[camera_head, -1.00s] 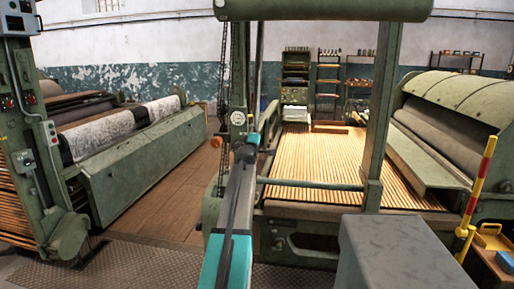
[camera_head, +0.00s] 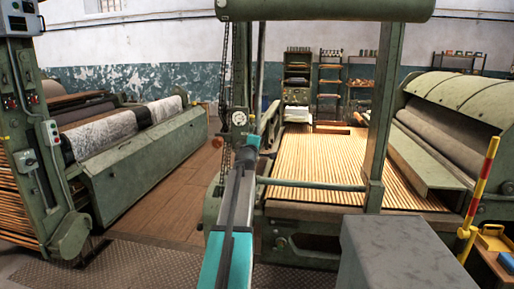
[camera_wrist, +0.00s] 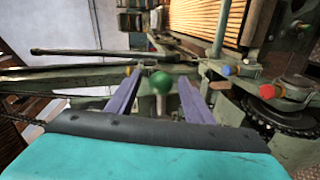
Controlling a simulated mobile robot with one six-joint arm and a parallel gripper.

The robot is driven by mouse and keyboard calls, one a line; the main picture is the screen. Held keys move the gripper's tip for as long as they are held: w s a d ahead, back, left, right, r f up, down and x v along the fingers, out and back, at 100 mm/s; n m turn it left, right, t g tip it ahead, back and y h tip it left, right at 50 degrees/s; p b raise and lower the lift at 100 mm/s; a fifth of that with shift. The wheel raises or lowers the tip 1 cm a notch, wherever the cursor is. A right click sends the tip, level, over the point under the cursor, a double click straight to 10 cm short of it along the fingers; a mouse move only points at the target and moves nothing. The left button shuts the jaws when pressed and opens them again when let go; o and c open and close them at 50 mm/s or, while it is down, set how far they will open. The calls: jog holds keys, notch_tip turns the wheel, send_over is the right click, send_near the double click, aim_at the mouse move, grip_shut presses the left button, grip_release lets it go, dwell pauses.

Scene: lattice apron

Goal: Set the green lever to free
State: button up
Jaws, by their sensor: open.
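The green lever shows in the wrist view as a round green knob (camera_wrist: 161,83) on a short pale stem. My gripper (camera_wrist: 158,77) is open, with one purple finger to the left of the knob and one to the right. The knob appears between the fingers with a gap on both sides. I cannot tell how deep it sits between them. In the head view my own arm hides the lever and the fingers. No marking for free can be read.
In the wrist view a blue knob (camera_wrist: 228,71) and a red knob (camera_wrist: 266,91) sit to the right, near a dark toothed wheel (camera_wrist: 283,119). A long dark bar (camera_wrist: 85,52) lies at the left. In the head view a slatted lattice (camera_head: 320,160) stretches behind the arm.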

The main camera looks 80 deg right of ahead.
jog(key=a+r, duration=0.1)
jog(key=a, duration=0.7)
jog(key=shift+w+a+r, duration=0.15)
jog(key=shift+w+r, duration=0.15)
jog(key=shift+w, duration=0.15)
dwell(0.3)
